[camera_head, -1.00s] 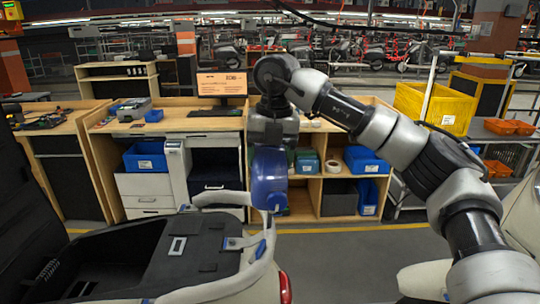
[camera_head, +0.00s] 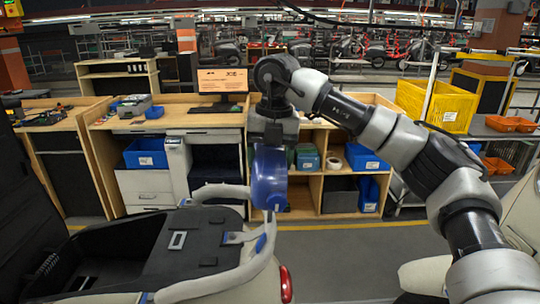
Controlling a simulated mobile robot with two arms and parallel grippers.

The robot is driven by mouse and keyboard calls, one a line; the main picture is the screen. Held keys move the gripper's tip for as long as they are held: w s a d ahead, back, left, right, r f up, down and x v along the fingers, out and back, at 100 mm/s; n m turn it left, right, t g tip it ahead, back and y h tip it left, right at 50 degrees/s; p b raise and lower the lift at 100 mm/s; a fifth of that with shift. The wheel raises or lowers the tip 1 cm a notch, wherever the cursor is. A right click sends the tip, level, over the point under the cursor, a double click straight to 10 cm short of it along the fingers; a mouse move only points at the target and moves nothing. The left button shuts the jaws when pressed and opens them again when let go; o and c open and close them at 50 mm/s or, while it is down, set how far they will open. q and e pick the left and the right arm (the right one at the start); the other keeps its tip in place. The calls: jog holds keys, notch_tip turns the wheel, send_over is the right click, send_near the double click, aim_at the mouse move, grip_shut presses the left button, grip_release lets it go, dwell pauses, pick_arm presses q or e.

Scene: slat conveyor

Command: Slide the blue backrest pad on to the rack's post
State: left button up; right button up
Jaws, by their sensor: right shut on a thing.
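The blue backrest pad (camera_head: 269,180) hangs upright below my right gripper (camera_head: 271,142), which is shut on its top end. The fingertips are largely hidden by the gripper's dark body and the pad. The light grey rack (camera_head: 262,255) curves round the rear of the scooter. The rack's post (camera_head: 268,218) shows as a short piece just under the pad's lower edge. I cannot tell whether the pad is around the post or only in front of it. My left gripper is out of view.
The scooter's black seat area (camera_head: 185,240) lies left of the rack, with a red tail light (camera_head: 286,284) at its rear. A wooden workbench (camera_head: 210,125) with shelves and blue bins stands behind. The grey floor (camera_head: 345,265) right of the rack is clear.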

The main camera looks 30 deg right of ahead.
jog(key=shift+f+b, duration=0.4)
jog(key=shift+f, duration=0.3)
jog(key=shift+a, duration=0.1)
jog(key=o, duration=1.2)
jog(key=shift+c, duration=0.2)
